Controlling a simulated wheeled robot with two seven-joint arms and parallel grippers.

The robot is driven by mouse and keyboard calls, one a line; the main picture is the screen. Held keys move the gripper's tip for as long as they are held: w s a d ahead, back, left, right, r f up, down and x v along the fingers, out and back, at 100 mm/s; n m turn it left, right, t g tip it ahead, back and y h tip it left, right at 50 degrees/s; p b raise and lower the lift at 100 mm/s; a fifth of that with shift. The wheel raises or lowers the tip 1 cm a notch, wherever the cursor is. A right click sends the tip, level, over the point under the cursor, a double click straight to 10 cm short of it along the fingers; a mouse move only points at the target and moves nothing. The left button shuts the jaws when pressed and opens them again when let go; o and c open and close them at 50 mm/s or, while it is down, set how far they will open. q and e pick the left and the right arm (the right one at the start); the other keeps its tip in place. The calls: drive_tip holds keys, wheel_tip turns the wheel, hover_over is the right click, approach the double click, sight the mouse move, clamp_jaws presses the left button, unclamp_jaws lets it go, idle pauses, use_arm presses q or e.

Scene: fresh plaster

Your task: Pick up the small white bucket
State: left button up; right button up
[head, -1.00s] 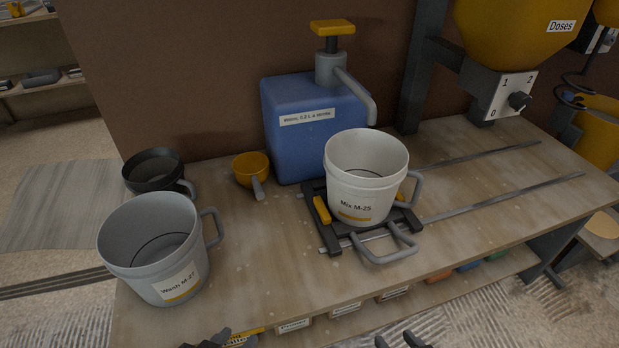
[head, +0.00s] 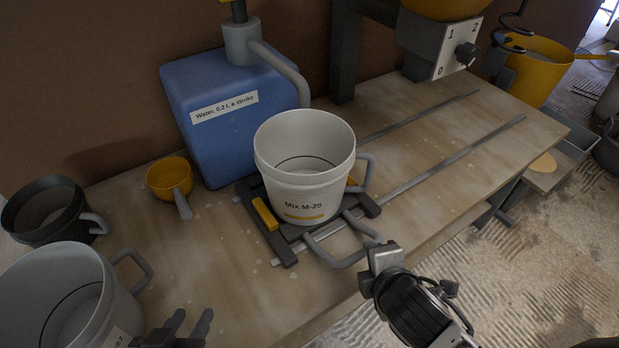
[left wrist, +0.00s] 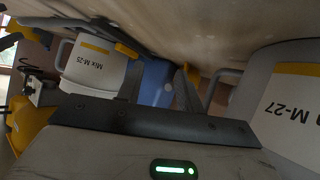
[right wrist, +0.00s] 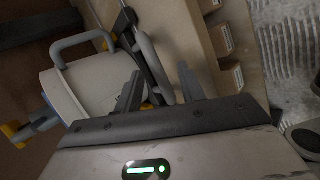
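The small white bucket (head: 305,185), labelled Mix M-25, stands upright and looks empty, on a dark sliding carriage (head: 287,252) on the bench. It also shows in the left wrist view (left wrist: 92,72) and right wrist view (right wrist: 80,97). My left gripper (head: 190,326) is open and empty at the bottom edge of the head view, in front of the bucket and to its left. My right gripper (right wrist: 160,88) is open, its fingers apart, with the carriage's grey loop handle beyond them. In the head view its fingers cannot be made out.
A larger grey bucket (head: 115,300), a black bucket (head: 45,232) and a yellow scoop (head: 170,176) stand left. A blue water container (head: 190,150) is behind the white bucket. Rails (head: 440,165) run right under a dispenser (head: 455,50); the bench around them is clear.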

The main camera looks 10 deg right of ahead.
sight(370, 176)
drive_tip(key=w+n+t+h, duration=0.1)
drive_tip(key=n, duration=0.3)
drive_tip(key=w+d+r+n+t, duration=0.1)
drive_tip(key=w+n, duration=0.1)
drive_tip(key=n, duration=0.2)
drive_tip(key=w+d+r+n+h, duration=0.1)
drive_tip(key=n, duration=0.3)
drive_tip(key=shift+w+d+r+t+h+b, duration=0.2)
drive_tip(key=shift+t+h+b, duration=0.1)
drive_tip(key=shift+t+b, duration=0.1)
drive_tip(key=n, duration=0.2)
drive_tip(key=w+n, duration=0.1)
drive_tip(key=shift+r+t, duration=0.25)
drive_tip(key=shift+t, duration=0.05)
drive_tip(key=w, duration=0.3)
drive_tip(key=w+d, duration=0.1)
drive_tip(key=w, duration=0.2)
drive_tip(key=w+d, duration=0.1)
drive_tip(key=w, duration=0.2)
drive_tip(key=shift+d+b, duration=0.2)
drive_tip(key=shift+b, duration=0.15)
drive_tip(key=x, duration=0.2)
drive_tip(key=r+b+x, duration=0.1)
drive_tip(key=x, duration=0.2)
drive_tip(key=shift+w, duration=0.25)
drive_tip(key=shift+c, duration=0.2)
clamp_jaws()
